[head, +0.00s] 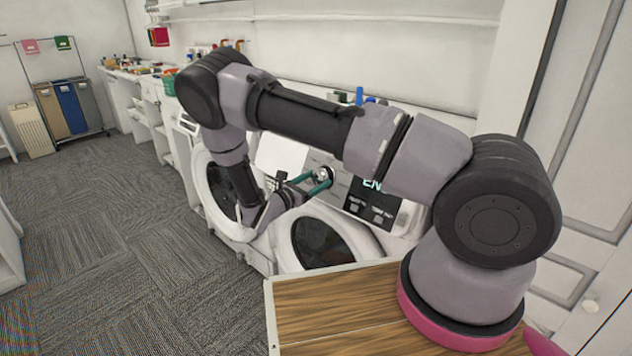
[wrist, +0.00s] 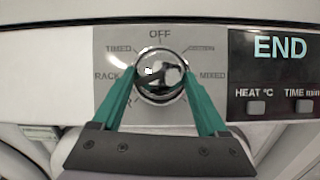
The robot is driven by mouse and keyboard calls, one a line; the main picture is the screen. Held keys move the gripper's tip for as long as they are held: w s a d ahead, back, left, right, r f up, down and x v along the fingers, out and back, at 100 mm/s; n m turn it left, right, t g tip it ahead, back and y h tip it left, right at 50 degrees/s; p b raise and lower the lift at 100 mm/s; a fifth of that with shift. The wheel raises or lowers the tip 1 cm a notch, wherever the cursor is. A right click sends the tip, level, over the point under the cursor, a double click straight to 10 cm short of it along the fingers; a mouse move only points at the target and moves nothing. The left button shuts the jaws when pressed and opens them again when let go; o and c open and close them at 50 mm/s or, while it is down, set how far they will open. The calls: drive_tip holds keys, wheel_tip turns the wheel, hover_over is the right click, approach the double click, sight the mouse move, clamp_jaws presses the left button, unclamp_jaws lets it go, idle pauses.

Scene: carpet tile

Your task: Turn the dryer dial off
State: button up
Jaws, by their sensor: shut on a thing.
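The dryer dial (wrist: 161,75) is a shiny round chrome knob on a grey panel, with OFF printed above it and TIMED, RACK and MIXED around it. My gripper (wrist: 160,88) has two green fingers, one on each side of the dial, shut on it. In the head view the dial (head: 324,174) shows between the fingertips of my gripper (head: 320,180). The dryer (head: 349,219) has a dark round door below the panel. Its display (wrist: 279,47) reads END. I cannot tell which setting the dial points to.
HEAT (wrist: 256,107) and TIME (wrist: 304,105) buttons sit under the display, right of the dial. A second front-loading machine (head: 205,183) stands to the left. A shelf edge runs above the machines. The carpet floor (head: 90,230) at left is clear.

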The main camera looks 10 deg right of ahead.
drive_tip(key=m+g, duration=0.1)
drive_tip(key=m, duration=0.1)
drive_tip(key=m+g+h, duration=0.1)
drive_tip(key=m, duration=0.2)
drive_tip(key=m+g, duration=0.1)
drive_tip(key=m, duration=0.1)
drive_tip(key=shift+w+a+m+g+h, duration=0.2)
drive_tip(key=shift+w+m+g+h, duration=0.1)
drive_tip(key=shift+m+g, duration=0.1)
drive_tip(key=m+g, duration=0.1)
drive_tip(key=m, duration=0.2)
drive_tip(key=m+g, duration=0.2)
drive_tip(key=m, duration=0.1)
drive_tip(key=shift+w+r+m+g, duration=0.2)
drive_tip(key=shift+m+g, duration=0.1)
drive_tip(key=m+y, duration=0.1)
drive_tip(key=m, duration=0.1)
drive_tip(key=m+g+y, duration=0.1)
drive_tip(key=m, duration=0.1)
drive_tip(key=m+g, duration=0.1)
drive_tip(key=m, duration=0.1)
drive_tip(key=shift+w+r+m+y, duration=0.15)
drive_tip(key=shift+r+m+y, duration=0.2)
drive_tip(key=shift+m+y, duration=0.05)
drive_tip(key=m+y, duration=0.2)
drive_tip(key=m, duration=0.2)
drive_tip(key=shift+d+r+g, duration=0.1)
drive_tip(key=shift+r+g, duration=0.05)
drive_tip(key=shift+g, duration=0.25)
